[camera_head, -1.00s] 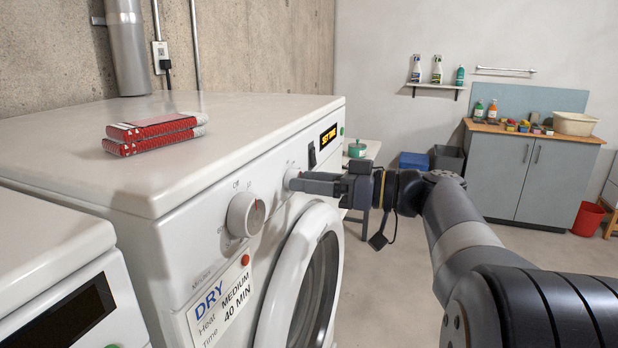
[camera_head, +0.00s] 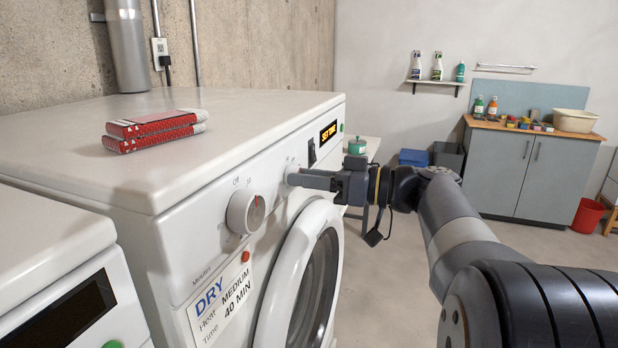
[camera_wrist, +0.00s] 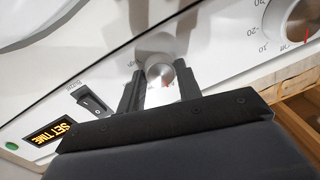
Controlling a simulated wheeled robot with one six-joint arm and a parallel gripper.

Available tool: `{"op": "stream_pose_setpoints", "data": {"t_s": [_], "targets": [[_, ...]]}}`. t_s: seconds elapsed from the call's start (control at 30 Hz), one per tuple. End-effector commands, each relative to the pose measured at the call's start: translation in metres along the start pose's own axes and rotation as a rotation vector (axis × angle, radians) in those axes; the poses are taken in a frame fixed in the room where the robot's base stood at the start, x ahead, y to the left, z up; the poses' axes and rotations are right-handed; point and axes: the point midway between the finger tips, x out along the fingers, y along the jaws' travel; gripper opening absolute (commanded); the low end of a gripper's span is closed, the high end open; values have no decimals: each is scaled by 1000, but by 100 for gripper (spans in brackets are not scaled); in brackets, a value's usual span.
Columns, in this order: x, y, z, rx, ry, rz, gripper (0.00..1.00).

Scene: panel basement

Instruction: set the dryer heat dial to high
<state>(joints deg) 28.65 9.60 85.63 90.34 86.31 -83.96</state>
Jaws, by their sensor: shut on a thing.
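The white dryer (camera_head: 190,260) has a sloped front panel with knobs. In the head view my gripper (camera_head: 294,179) mostly hides this dial. My gripper (camera_wrist: 160,88) is shut on the dial. The dial's printed settings are too small to read. A larger timer knob (camera_head: 246,211) with a red pointer sits to the left; it also shows at the upper right of the wrist view (camera_wrist: 298,22).
The display (camera_head: 328,132) reads SET TIME, beside a rocker switch (camera_head: 312,154). A card (camera_head: 222,302) reads DRY, Heat MEDIUM, Time 40 MIN. Red-patterned boxes (camera_head: 155,131) lie on the dryer top. The round door (camera_head: 305,280) is below the panel.

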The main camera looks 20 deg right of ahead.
Motion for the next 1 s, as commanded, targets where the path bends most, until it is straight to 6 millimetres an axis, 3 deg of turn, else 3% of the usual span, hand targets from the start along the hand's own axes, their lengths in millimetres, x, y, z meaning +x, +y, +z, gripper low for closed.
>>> {"op": "stream_pose_setpoints", "data": {"t_s": [0.47, 1.0], "targets": [[0, 0, 1, 152, 10, -3, 10], [0, -1, 0, 650, 41, -9, 10]]}}
